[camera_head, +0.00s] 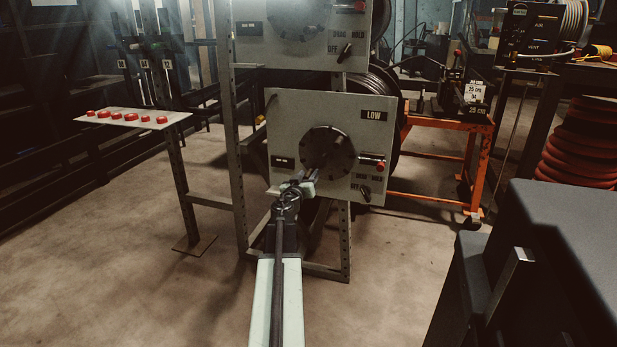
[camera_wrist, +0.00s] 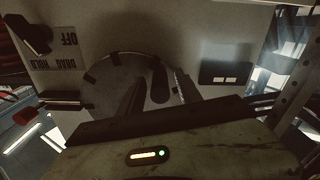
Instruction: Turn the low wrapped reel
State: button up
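The low reel's grey panel (camera_head: 290,115) carries a "LOW" label and a round dark disc (camera_head: 328,148). A black hose reel (camera_head: 392,100) shows partly behind the panel. My gripper (camera_head: 312,176) is in front of the disc's lower left part. In the wrist view the disc (camera_wrist: 105,85) is ahead, with a dark rounded handle (camera_wrist: 159,85) on it. My gripper also shows there (camera_wrist: 158,92), its fingers apart on either side of the handle. Gaps appear on both sides; contact is not clear.
A black selector knob (camera_head: 365,192) and a red-ended part (camera_head: 380,167) sit right of the disc. An upper panel (camera_head: 300,35) hangs above. A stand with red buttons (camera_head: 125,117) is left. An orange cart (camera_head: 440,195) stands behind right. The floor at left is clear.

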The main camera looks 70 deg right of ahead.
jog(key=a, duration=0.7)
jog(key=shift+a, duration=0.4)
jog(key=shift+w, duration=0.1)
